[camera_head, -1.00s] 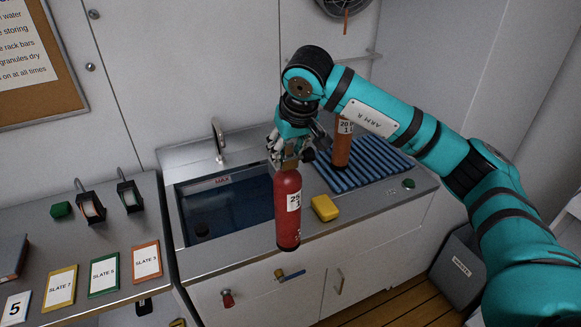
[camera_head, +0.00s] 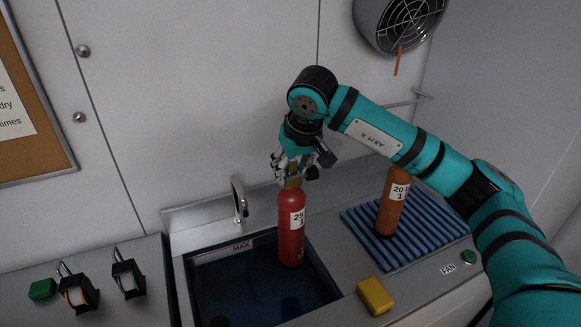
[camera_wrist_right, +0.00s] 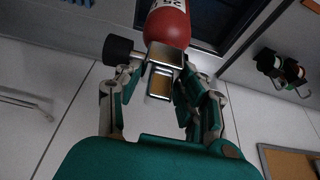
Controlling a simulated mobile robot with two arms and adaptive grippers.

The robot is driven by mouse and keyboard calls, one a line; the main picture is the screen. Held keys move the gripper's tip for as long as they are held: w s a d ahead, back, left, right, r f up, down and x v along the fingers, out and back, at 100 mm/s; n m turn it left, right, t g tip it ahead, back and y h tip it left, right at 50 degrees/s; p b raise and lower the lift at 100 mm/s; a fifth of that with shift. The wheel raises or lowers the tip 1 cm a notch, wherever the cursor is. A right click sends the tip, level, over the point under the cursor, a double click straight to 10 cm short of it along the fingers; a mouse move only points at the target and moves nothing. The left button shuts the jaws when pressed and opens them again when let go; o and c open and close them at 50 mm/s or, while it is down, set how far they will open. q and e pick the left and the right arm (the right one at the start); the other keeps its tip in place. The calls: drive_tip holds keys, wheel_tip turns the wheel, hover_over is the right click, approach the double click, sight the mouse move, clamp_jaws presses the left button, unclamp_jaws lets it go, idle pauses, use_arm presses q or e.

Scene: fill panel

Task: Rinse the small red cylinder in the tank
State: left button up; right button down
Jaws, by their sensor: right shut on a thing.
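The small red cylinder (camera_head: 291,222), with a white label reading 25, hangs upright from my right gripper (camera_head: 290,174). The gripper is shut on the metal valve at its top. In the right wrist view the fingers (camera_wrist_right: 163,68) close around the valve, and the red body (camera_wrist_right: 168,22) extends beyond them. The cylinder's lower end shows over the right part of the tank (camera_head: 235,283), a sunken basin with dark blue water and a MAX mark on its back wall. I cannot tell whether its bottom touches the water. My left gripper is out of view.
A tap (camera_head: 239,199) stands behind the tank. An orange cylinder (camera_head: 392,205) stands on a blue ribbed mat (camera_head: 440,232) to the right. A yellow block (camera_head: 375,296) lies on the counter by the tank. Padlock-like items (camera_head: 127,276) and a green block (camera_head: 42,289) are at left.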

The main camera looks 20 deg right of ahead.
sight(291, 198)
drive_tip(key=shift+f+b, duration=0.25)
drive_tip(key=shift+b, duration=0.05)
wheel_tip(291, 198, down, 8)
drive_tip(key=b, duration=0.4)
drive_tip(key=shift+b, duration=0.35)
use_arm(q)
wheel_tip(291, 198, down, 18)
drive_tip(key=b, duration=1.2)
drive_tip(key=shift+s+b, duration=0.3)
use_arm(e)
wheel_tip(291, 198, down, 15)
drive_tip(key=shift+f, duration=0.1)
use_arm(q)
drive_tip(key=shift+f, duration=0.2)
use_arm(e)
drive_tip(key=shift+d, duration=1.2)
drive_tip(key=shift+a, duration=1.25)
use_arm(q)
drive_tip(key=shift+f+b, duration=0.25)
drive_tip(key=shift+b, duration=0.2)
use_arm(e)
drive_tip(key=shift+d, duration=1.25)
